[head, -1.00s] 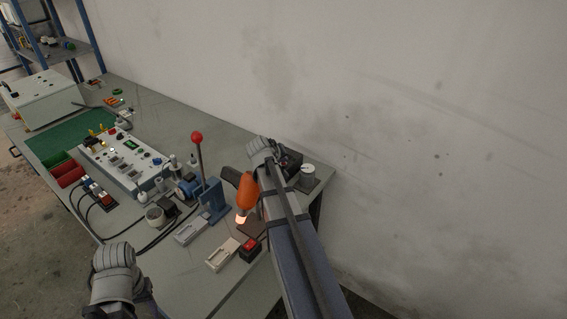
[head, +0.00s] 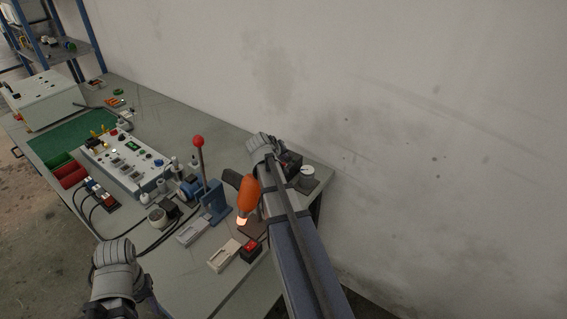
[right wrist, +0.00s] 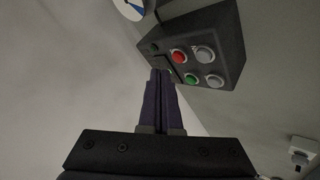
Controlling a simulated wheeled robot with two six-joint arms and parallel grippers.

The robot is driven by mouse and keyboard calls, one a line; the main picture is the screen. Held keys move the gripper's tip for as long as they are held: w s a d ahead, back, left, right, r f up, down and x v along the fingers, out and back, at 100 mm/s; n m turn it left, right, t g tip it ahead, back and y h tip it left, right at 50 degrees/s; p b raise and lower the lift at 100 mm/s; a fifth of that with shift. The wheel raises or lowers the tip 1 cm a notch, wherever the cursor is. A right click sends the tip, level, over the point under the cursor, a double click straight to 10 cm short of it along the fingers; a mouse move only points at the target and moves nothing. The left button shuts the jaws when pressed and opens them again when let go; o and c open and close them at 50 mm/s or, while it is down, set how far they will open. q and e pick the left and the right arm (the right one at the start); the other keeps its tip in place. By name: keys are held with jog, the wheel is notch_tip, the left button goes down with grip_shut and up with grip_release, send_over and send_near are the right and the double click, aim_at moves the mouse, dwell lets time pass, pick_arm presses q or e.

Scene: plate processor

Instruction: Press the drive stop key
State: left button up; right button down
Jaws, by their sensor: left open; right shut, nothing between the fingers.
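In the right wrist view a black control box (right wrist: 203,50) carries a red round button (right wrist: 179,56), a green one (right wrist: 191,79) and two grey ones, (right wrist: 205,53) and (right wrist: 214,81). No lettering is readable. My right gripper (right wrist: 161,72) is shut and empty, its fingertips at the box's near edge, left of the green button and below the red one. Contact cannot be told. In the head view my right gripper (head: 284,158) is near the bench's far right corner, partly hidden by my arm. My left gripper (head: 118,275) is at lower left, its fingers mostly hidden.
A white dial (head: 307,170) stands at the bench's right end. A red-knobbed lever (head: 198,141), an orange lamp-like piece (head: 248,192) and a red switch (head: 250,246) on a black base stand left of my right arm. A wall runs behind the bench.

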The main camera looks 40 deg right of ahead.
notch_tip(320, 180, up, 4)
jog(key=p, duration=0.3)
jog(key=shift+r+p, duration=0.2)
jog(key=shift+p, duration=0.2)
jog(key=shift+s, duration=0.1)
dwell(0.4)
